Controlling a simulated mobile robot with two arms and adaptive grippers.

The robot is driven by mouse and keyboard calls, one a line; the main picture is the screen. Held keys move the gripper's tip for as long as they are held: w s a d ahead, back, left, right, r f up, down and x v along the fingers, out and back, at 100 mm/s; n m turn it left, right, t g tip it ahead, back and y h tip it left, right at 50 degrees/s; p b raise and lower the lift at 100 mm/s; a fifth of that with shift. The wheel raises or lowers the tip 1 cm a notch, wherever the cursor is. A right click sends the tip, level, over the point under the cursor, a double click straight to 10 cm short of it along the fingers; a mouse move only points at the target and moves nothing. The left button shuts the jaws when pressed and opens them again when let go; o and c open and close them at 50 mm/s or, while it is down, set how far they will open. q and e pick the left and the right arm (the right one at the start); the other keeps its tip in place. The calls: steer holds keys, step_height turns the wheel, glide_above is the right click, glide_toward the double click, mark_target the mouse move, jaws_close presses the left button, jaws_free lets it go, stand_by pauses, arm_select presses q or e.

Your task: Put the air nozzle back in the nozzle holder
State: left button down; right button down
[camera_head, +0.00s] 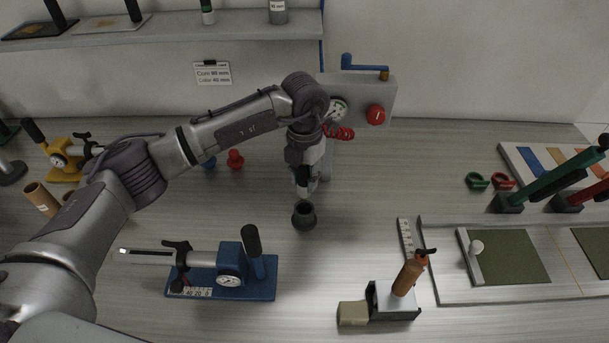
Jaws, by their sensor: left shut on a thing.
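My left gripper (305,188) points down over the middle of the table and is shut on the air nozzle, which is mostly hidden by the gripper and arm. A short red coiled hose (341,132) shows behind my wrist, beside the grey control box. A dark round cup (304,216), which looks like the nozzle holder, stands on the table directly below my fingertips. The gap between fingertips and cup is small; I cannot tell whether they touch. My right gripper is out of view.
The grey box (386,88) with a red button and blue lever stands behind. A blue-based tool (222,284) lies front left and a small clamp-like device (393,302) front right. A board with green pads (437,288) is at right. Red and blue pegs stand behind my arm.

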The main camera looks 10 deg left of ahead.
mark_target(304, 188)
arm_select(q)
step_height(304, 188, down, 3)
steer(key=shift+r+b, duration=0.1)
steer(key=shift+b, duration=0.75)
steer(key=shift+f, duration=0.3)
steer(key=shift+b, duration=0.7)
stand_by(0.6)
steer(key=shift+f+b, duration=2.3)
steer(key=shift+f, duration=0.4)
steer(key=shift+r, duration=0.2)
steer(key=shift+r+p, duration=1.3)
steer(key=shift+r, duration=0.95)
